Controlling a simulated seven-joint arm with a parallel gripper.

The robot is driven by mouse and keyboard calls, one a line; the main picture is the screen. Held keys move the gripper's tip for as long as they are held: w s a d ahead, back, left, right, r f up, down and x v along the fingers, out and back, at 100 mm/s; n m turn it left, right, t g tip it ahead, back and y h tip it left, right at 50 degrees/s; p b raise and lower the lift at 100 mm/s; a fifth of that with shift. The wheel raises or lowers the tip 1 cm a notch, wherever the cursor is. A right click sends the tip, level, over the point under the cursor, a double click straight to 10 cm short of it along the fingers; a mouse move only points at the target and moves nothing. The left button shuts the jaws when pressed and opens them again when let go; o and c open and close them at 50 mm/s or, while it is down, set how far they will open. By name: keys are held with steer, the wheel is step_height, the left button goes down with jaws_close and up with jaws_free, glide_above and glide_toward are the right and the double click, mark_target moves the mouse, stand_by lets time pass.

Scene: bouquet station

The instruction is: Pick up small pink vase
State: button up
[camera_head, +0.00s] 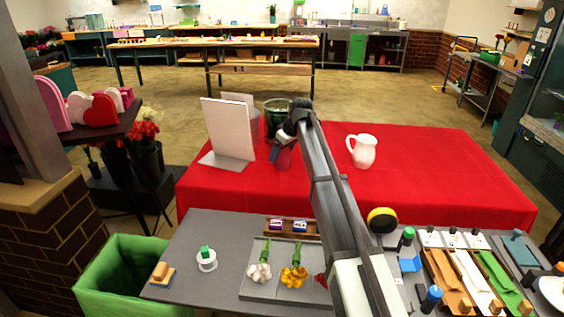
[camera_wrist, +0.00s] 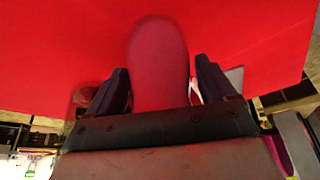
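The small pink vase (camera_head: 283,159) stands on the red-covered table, just right of a white board, partly hidden by my gripper. In the wrist view the vase (camera_wrist: 158,65) looks dark pink, with a rounded end, and sits between my two fingers. My gripper (camera_head: 284,144) is at the vase, pointing down onto it. In the wrist view my gripper (camera_wrist: 160,85) has one dark finger on each side of the vase, very close to its sides. I cannot tell whether both fingers press on it.
A white board (camera_head: 228,130) stands close on the left. A dark green glass vessel (camera_head: 277,115) is just behind. A white pitcher (camera_head: 363,151) stands to the right. The red cloth (camera_head: 450,180) is clear farther right. A grey worktable (camera_head: 205,230) with flowers and tools lies in front.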

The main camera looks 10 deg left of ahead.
steer(key=c, duration=1.2)
steer(key=shift+c, duration=0.4)
steer(key=shift+r, duration=0.25)
